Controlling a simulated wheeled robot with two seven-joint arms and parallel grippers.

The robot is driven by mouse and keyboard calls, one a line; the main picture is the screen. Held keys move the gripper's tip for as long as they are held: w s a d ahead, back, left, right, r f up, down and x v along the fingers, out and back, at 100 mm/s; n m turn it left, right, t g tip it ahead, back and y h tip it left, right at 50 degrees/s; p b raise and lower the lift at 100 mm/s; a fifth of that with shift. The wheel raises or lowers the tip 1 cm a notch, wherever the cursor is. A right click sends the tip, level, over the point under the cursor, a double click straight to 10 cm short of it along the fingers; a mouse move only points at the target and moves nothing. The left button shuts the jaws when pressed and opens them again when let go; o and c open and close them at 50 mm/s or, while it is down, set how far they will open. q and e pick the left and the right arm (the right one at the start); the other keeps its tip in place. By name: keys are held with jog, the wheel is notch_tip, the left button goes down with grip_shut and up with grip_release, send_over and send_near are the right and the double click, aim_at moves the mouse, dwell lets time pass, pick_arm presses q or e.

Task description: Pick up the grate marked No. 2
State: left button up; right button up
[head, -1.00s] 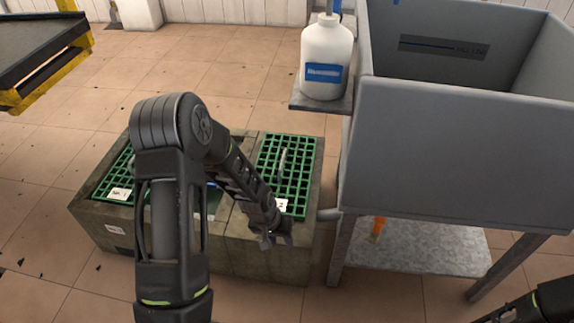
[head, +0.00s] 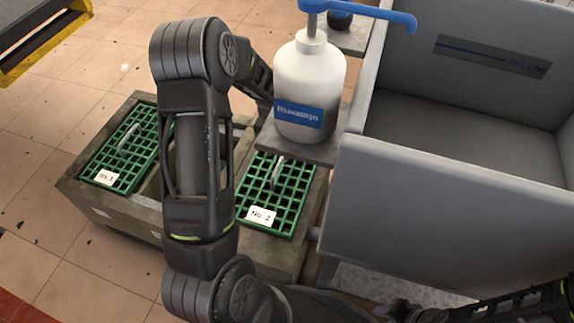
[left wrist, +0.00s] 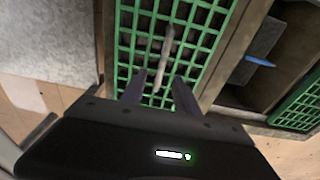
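The grate marked No. 2 (head: 262,190) is a green mesh panel with a white label at its near end and a grey bar handle (head: 278,172) on top. It lies in the concrete block, its far part hidden by the dispenser shelf. In the left wrist view the grate (left wrist: 190,42) fills the middle. My left gripper (left wrist: 159,78) is over it, fingers apart, with the handle's lower end between them in the picture. Whether they touch it cannot be told. In the head view the left gripper is hidden behind the bottle and shelf. My right gripper is not in view.
Grate No. 1 (head: 127,152) lies at the left of the concrete block (head: 88,205). A white pump bottle (head: 308,85) stands on a small shelf (head: 330,152) overhanging grate No. 2. A large grey sink (head: 440,215) stands close on the right.

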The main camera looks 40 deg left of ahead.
aim_at(279, 164)
pick_arm(q)
jog(key=shift+s, duration=0.1)
jog(key=shift+f+b, duration=0.45)
jog(key=shift+f, duration=0.8)
jog(key=shift+f, duration=0.1)
jog(key=f+b, duration=0.1)
jog(key=f, duration=0.1)
jog(key=f+b, duration=0.1)
jog(key=f, duration=0.2)
jog(key=shift+w+a+f, duration=0.1)
jog(key=shift+w+a, duration=0.05)
jog(key=shift+w, duration=0.05)
grip_shut()
